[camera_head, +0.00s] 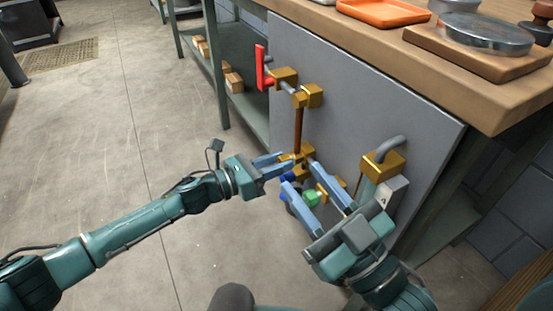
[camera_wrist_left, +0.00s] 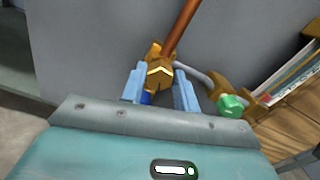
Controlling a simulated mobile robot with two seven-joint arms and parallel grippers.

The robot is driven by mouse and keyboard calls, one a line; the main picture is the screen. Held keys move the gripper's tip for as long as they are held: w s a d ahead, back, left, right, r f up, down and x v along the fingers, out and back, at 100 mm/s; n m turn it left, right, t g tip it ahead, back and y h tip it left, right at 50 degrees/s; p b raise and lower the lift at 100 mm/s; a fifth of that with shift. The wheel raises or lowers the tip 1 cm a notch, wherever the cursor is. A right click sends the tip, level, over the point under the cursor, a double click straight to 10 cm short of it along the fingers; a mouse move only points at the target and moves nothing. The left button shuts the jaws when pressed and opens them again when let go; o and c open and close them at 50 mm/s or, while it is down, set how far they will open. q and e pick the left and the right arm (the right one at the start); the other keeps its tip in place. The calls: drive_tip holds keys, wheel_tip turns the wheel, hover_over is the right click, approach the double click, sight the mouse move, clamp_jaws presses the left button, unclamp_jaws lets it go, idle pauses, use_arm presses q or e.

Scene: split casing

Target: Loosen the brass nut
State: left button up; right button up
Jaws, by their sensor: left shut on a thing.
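The brass nut (camera_head: 297,157) sits at the lower end of an upright copper pipe (camera_head: 298,128) in front of a grey panel. In the left wrist view the nut (camera_wrist_left: 160,74) is between the two blue fingers, with the copper pipe rising from it. My left gripper (camera_head: 287,163) reaches in from the left and is shut on the nut. My right gripper (camera_head: 301,175) is open just below and right of the nut, its fingers spread and pointing up-left. Its fingers partly hide the fittings behind them.
A red lever (camera_head: 262,68) and brass fittings (camera_head: 309,96) are above on the grey panel (camera_head: 370,110). A green knob (camera_head: 312,198) is below the nut, near the right gripper's fingers. A brass block (camera_head: 383,164) with a grey pipe is to the right. Floor at left is clear.

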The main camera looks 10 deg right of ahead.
use_arm(q)
drive_tip(key=n+p, duration=0.1)
drive_tip(key=n, duration=0.2)
drive_tip(key=shift+n+p, duration=0.3)
drive_tip(key=shift+n, duration=0.5)
drive_tip(key=n+p, duration=0.1)
drive_tip(key=n, duration=0.1)
drive_tip(key=shift+n, duration=0.4)
drive_tip(key=shift+n+p, duration=0.6)
drive_tip(key=shift+n, duration=0.3)
drive_tip(key=shift+n+p, duration=0.35)
drive_tip(key=shift+n, duration=0.65)
drive_tip(key=n+p, duration=0.1)
drive_tip(key=n, duration=0.1)
drive_tip(key=shift+n, duration=0.3)
drive_tip(key=shift+n+p, duration=0.35)
drive_tip(key=shift+n, duration=0.55)
drive_tip(key=n+p, duration=0.3)
drive_tip(key=n, duration=1.1)
drive_tip(key=shift+f+p, duration=0.2)
drive_tip(key=shift+p, duration=0.15)
use_arm(e)
drive_tip(key=d+f+g+h, duration=0.1)
drive_tip(key=s+f+g+h, duration=0.1)
drive_tip(key=h, duration=0.1)
drive_tip(key=shift+d+m+g+h, duration=0.3)
drive_tip(key=shift+d+m, duration=0.1)
use_arm(q)
drive_tip(key=shift+n, duration=0.4)
